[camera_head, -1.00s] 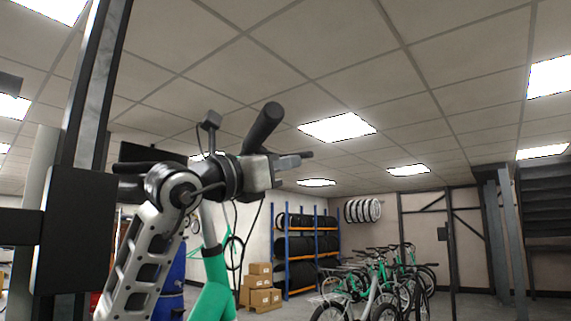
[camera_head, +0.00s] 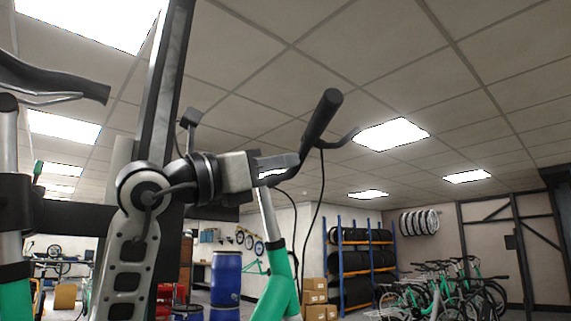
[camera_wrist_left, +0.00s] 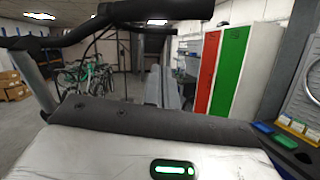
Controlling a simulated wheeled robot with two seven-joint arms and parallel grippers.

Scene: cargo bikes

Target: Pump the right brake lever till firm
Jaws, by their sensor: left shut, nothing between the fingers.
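A bike with a green frame (camera_head: 278,298) hangs in a repair stand. Its black handlebar grip (camera_head: 322,115) points up and right, with the dark brake lever (camera_head: 345,138) beside it. The bar also crosses the top of the left wrist view (camera_wrist_left: 165,11). My left gripper (camera_head: 292,160) is shut and empty, pointing right. My right gripper is not in view.
The stand's post (camera_head: 165,110) rises behind my arm, and its clamp (camera_head: 18,205) holds the seatpost below the saddle (camera_head: 55,82). Blue barrels (camera_head: 226,278), boxes (camera_head: 314,292), a tyre rack (camera_head: 357,255) and parked bikes (camera_head: 445,285) stand farther back. Lockers (camera_wrist_left: 232,70) show in the wrist view.

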